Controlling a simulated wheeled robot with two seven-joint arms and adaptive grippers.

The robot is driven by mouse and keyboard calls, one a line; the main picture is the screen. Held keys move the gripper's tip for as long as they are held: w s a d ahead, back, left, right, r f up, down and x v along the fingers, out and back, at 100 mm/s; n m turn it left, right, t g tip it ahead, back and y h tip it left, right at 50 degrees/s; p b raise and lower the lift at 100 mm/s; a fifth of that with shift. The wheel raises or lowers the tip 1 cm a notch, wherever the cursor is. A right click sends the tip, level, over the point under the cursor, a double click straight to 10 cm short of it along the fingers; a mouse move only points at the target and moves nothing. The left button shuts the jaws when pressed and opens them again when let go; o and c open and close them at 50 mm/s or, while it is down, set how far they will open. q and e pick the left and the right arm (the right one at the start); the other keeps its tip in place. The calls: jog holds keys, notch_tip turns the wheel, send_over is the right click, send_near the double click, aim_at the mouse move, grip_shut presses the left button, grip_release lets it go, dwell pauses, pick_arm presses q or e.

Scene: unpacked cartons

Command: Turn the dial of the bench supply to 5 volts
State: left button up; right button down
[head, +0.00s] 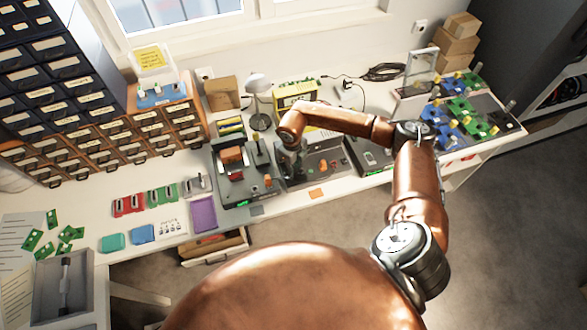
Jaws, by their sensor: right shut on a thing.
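My right gripper (289,163) reaches down over the middle of the white bench, at a dark flat unit (325,160) with small orange and red parts on its top. It is shut on a small part that the fingers and wrist hide. I cannot make out a dial, its scale or a voltage reading. A yellow-framed box (293,94) stands behind the arm at the back of the bench; I cannot tell whether it or the dark unit is the bench supply. My left gripper is not in view.
A black fixture (240,176) with orange parts stands just left of the gripper. A grey lamp (258,100) stands behind. Drawer cabinets (70,90) fill the left, and green and blue boards (460,112) lie at the right. An open drawer (213,247) juts out in front.

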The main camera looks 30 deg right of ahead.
jog(key=c, duration=1.6)
grip_release()
jog(key=shift+r, duration=0.1)
jog(key=r, duration=1.1)
jog(key=shift+s+a+r, duration=0.1)
jog(key=shift+a+r, duration=0.2)
jog(key=shift+r, duration=0.1)
